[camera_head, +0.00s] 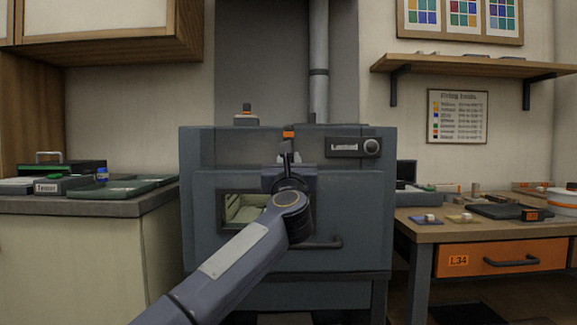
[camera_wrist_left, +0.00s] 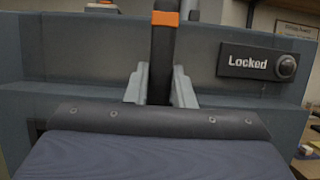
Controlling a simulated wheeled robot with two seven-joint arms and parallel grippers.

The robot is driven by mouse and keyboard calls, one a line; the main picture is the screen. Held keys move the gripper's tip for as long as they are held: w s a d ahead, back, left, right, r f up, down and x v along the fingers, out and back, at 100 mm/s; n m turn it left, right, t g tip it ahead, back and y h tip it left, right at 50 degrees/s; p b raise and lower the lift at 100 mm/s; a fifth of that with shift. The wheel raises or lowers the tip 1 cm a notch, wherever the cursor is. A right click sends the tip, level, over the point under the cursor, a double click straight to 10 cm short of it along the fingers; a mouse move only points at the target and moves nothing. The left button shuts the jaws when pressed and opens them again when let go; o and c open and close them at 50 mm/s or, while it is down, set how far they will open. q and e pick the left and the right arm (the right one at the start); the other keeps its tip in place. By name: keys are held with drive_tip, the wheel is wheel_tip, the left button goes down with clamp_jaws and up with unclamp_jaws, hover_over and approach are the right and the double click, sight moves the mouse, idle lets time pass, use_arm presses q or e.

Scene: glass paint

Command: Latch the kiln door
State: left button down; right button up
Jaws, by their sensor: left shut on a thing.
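The kiln (camera_head: 345,210) is a dark grey box in the middle of the head view, with its door (camera_head: 355,262) closed and a small window (camera_head: 238,209) low on the left. A dark upright latch lever with an orange tip (camera_head: 288,134) stands on the kiln's upper front; it also shows in the left wrist view (camera_wrist_left: 165,45). My left gripper (camera_head: 288,158) is at the lever, its two pale fingers (camera_wrist_left: 157,85) on either side and shut on it. A plate reading "Locked" (camera_wrist_left: 249,62) with a round knob is right of the lever. My right gripper is out of view.
A counter (camera_head: 85,205) with trays and a boxed tester stands left. A wooden table (camera_head: 470,232) with small tiles and an orange drawer (camera_head: 505,258) stands right. The door's handle bar (camera_head: 325,243) sticks out below my wrist.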

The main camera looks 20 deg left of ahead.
use_arm(q)
drive_tip(key=shift+d+f, duration=0.1)
drive_tip(key=shift+f, duration=0.05)
drive_tip(key=c, duration=1.2)
unclamp_jaws()
drive_tip(key=shift+c, duration=0.2)
drive_tip(key=b+v, duration=0.2)
drive_tip(key=v, duration=0.5)
drive_tip(key=shift+s, duration=0.4)
drive_tip(key=shift+d, duration=0.1)
